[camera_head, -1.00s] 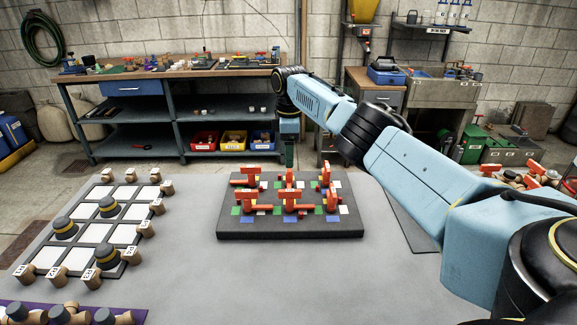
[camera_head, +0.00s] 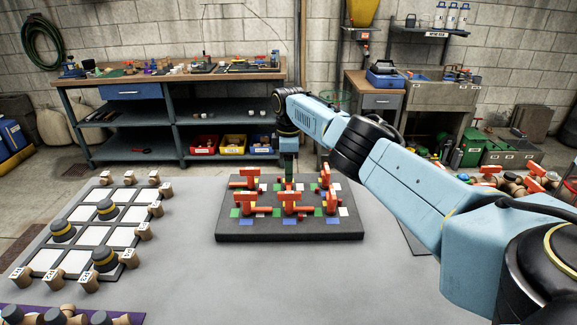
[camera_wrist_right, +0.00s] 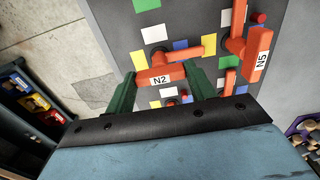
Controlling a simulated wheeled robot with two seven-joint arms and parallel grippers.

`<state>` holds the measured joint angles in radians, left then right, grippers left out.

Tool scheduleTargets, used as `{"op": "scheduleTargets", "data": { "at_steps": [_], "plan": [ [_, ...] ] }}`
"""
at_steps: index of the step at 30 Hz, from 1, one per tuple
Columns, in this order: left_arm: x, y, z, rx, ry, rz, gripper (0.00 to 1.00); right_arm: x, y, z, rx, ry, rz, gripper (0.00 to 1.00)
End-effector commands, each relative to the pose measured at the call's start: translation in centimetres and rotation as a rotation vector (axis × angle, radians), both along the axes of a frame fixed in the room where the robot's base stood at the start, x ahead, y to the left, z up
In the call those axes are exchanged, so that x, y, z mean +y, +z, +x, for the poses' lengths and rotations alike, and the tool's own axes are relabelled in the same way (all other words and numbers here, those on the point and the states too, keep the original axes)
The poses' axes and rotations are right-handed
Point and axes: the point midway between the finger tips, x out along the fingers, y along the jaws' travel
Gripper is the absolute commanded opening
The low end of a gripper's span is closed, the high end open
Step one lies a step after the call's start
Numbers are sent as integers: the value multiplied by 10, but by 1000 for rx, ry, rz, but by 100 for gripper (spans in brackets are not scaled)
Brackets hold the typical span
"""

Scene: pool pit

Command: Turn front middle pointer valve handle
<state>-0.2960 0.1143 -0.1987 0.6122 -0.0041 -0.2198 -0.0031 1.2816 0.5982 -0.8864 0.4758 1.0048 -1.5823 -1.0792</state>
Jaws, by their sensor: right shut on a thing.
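The valve board (camera_head: 230,235) is a dark slab with orange pointer handles in two rows and coloured squares around them. My right gripper (camera_head: 289,184) points down at the far-row middle handle, behind the near-row middle handle (camera_head: 290,197). In the right wrist view, its green fingers (camera_wrist_right: 161,72) stand on both sides of the orange bar labelled N2 (camera_wrist_right: 161,80) and are shut on it. The handle labelled N5 (camera_wrist_right: 257,62) stands apart to the right there, outside the fingers. The far-row middle handle is largely hidden in the head view. My left gripper is not in view.
Other orange handles stand close around the gripper, at the far left (camera_head: 244,178) and far right (camera_head: 325,177). A grid board with pegs (camera_head: 72,237) lies left on the grey table (camera_head: 200,290). The table in front of the valve board is clear.

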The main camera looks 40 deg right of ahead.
Motion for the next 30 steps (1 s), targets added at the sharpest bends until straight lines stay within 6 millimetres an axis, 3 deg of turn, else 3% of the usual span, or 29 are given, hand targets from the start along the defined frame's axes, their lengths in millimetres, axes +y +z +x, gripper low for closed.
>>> {"op": "scheduleTargets", "data": {
  "at_steps": [14,30],
  "plan": [
    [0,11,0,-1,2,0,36,2,2,0,1,-106,3,32],
    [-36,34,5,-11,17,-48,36,1,2,1,-1,-584,4,32]
  ]
}}
